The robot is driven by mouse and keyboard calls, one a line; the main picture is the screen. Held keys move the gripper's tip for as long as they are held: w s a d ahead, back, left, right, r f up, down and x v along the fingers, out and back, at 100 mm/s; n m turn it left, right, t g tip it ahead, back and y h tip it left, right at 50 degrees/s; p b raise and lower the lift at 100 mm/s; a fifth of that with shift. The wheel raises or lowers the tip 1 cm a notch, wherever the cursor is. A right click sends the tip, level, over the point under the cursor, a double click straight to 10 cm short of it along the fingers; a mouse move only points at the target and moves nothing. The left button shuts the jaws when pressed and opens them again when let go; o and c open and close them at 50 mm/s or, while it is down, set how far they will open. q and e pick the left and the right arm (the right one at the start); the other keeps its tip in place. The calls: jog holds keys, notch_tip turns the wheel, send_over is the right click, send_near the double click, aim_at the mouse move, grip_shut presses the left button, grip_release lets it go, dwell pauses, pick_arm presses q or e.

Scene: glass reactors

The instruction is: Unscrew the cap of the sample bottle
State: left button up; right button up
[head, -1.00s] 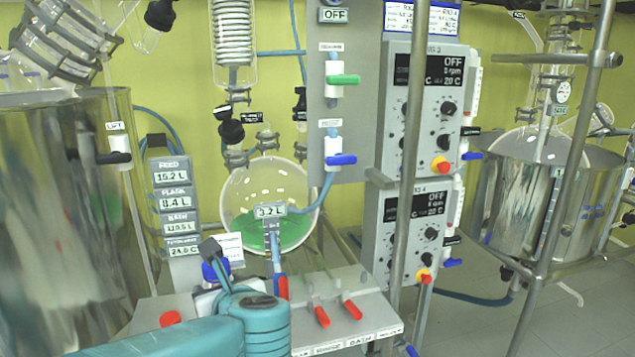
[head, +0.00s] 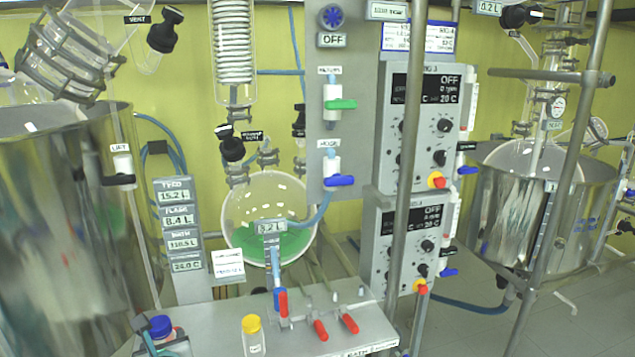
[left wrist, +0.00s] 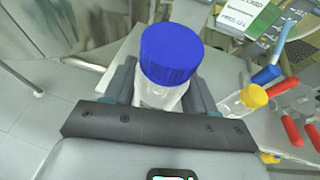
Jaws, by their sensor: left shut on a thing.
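A clear glass bottle with a ribbed blue cap (head: 160,326) is at the lower left of the head view, by the left end of the grey bench. My left gripper (head: 166,344) is shut on this bottle. In the left wrist view the blue cap (left wrist: 171,54) is on the bottle, and the dark fingers of my left gripper (left wrist: 160,92) hold the glass from both sides below the cap. A smaller bottle with a yellow cap (head: 253,337) stands upright on the bench and also shows in the left wrist view (left wrist: 250,97). My right gripper is not in view.
The grey bench (head: 210,325) carries red-handled valves (head: 320,329) right of the yellow-capped bottle. A steel vessel (head: 75,200) stands at the left. A control panel (head: 420,130) and a vertical pole (head: 408,150) stand right of the bench.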

pick_arm(q)
jog(key=s+d+f+m+t+h, duration=0.1)
jog(key=s+d+f+m+h, duration=0.2)
jog(key=d, duration=0.7)
notch_tip(320, 180, down, 3)
jog(key=m+h, duration=0.2)
jog(key=h, duration=0.1)
jog(key=shift+m+t+p, duration=0.3)
jog(key=shift+t+p, duration=0.05)
jog(key=shift+t, duration=0.05)
jog(key=shift+f, duration=0.1)
